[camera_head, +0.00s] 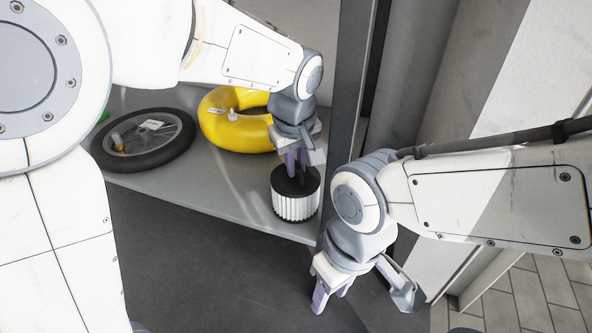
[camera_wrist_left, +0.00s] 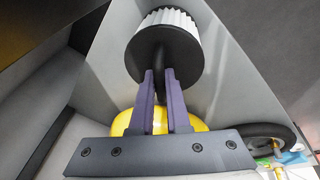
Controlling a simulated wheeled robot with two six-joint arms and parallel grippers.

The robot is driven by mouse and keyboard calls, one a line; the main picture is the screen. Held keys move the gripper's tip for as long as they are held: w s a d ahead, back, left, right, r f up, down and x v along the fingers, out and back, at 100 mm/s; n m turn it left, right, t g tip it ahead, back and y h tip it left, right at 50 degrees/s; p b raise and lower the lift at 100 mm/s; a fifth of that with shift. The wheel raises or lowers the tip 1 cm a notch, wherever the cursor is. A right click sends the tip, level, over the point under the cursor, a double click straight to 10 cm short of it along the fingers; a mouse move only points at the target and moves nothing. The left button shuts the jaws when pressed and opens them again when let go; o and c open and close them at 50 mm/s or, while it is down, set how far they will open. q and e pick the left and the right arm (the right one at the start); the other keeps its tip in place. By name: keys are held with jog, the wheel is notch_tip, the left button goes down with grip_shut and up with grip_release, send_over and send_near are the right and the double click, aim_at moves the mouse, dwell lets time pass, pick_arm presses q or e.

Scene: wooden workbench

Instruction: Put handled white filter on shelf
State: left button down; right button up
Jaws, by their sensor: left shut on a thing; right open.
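The handled white filter (camera_head: 296,205) is a pleated white cylinder with a black top and a black handle. It is at the front right corner of the grey shelf (camera_head: 225,199), upright; I cannot tell whether its base touches the shelf. My left gripper (camera_head: 297,166) is above it and shut on its handle. In the left wrist view the filter (camera_wrist_left: 172,28) shows beyond the two purple fingers (camera_wrist_left: 161,98), with the handle between them. My right gripper (camera_head: 331,290) is open and empty, in front of and below the shelf edge.
A yellow ring-shaped tube (camera_head: 222,130) lies on the shelf behind and left of the filter. A black-tyred wheel (camera_head: 146,160) lies further left. A grey upright post (camera_head: 349,90) stands right of the filter. Bare shelf shows between wheel and filter.

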aim_at(295, 185)
pick_arm(q)
jog(key=shift+r, duration=0.15)
jog(key=c, duration=0.9)
grip_release()
jog(key=shift+f, duration=0.2)
jog(key=shift+r, duration=0.15)
jog(key=p+v, duration=0.6)
jog(key=v, duration=0.2)
jog(key=s+a+f+m+g, duration=0.1)
jog(key=s+f+m, duration=0.2)
jog(key=s+m, duration=0.3)
jog(key=s+a+f+m+g, duration=0.2)
jog(key=s+f+m, duration=0.2)
jog(key=s, duration=1.1)
jog(key=m, duration=0.3)
jog(key=shift+a+f+h, duration=0.2)
jog(key=shift+a+h, duration=0.15)
jog(key=shift+h, duration=0.05)
notch_tip(295, 185, up, 60)
jog(key=p, duration=5.9)
jog(key=shift+f, duration=0.2)
